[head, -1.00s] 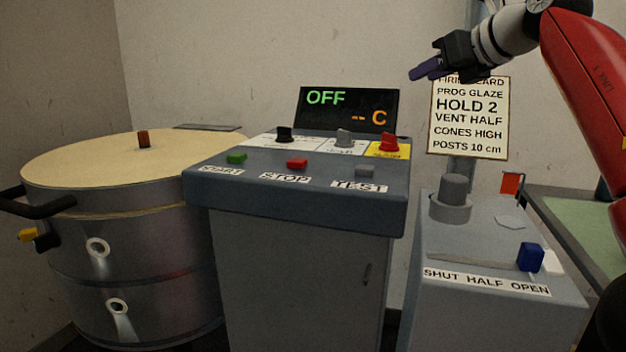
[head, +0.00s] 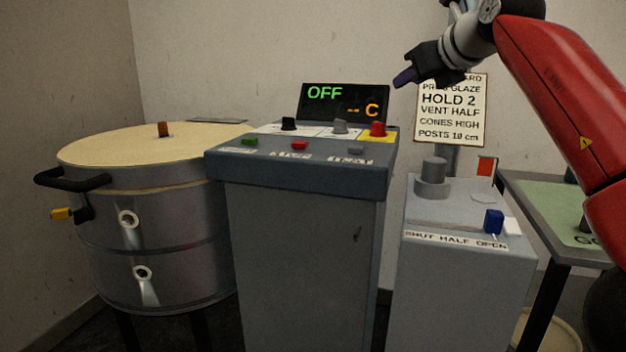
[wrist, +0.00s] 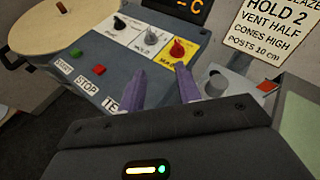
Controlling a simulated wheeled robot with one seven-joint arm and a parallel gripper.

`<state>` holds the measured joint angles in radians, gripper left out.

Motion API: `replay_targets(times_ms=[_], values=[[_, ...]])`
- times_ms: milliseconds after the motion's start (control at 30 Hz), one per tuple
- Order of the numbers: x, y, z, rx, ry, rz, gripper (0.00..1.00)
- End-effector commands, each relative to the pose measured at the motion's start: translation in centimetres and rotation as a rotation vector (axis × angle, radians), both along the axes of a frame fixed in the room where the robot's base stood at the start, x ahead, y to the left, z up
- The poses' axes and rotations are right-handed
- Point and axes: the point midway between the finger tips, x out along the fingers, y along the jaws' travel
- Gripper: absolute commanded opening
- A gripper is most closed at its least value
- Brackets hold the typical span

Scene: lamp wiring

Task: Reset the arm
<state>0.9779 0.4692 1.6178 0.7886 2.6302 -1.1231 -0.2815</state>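My red arm (head: 560,95) reaches in from the upper right of the head view. My gripper (head: 403,79) is raised in front of the wall, by the upper left of the card, clear of the control console (head: 300,175). In the wrist view my gripper (wrist: 161,78) shows two purple fingers spread apart with nothing between them. The console's red knob (wrist: 178,48) and yellow plate lie beyond the fingers. The fingers hide part of the console top.
A round kiln (head: 130,215) with a cream lid stands left. The display (head: 343,103) reads OFF. A vent box (head: 465,275) has a blue slider (head: 493,222) near OPEN. A green-topped table (head: 550,205) stands right. An instruction card (head: 455,115) is partly covered by my gripper.

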Motion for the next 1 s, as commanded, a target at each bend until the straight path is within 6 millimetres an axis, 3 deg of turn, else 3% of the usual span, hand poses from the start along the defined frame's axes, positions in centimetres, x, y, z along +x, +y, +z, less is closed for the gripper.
replay_targets(times_ms=[367, 533, 667, 767, 833, 900, 1000], values=[[3.0, 6.6, -1.5, -0.495, -0.212, -0.141, 0.34], [2.7, 12.1, -1.7, -0.89, -0.427, -0.136, 0.34], [0.4, 18.1, -3.0, -1.3, -0.651, -0.014, 0.34], [-2.3, 21.6, -6.1, -1.597, -0.778, 0.165, 0.34], [-4.6, 22.8, -9.4, -1.778, -0.826, 0.327, 0.34], [-7.3, 22.8, -13.4, -1.932, -0.835, 0.513, 0.34], [-11.5, 20.7, -19.6, -2.087, -0.785, 0.792, 0.34]])
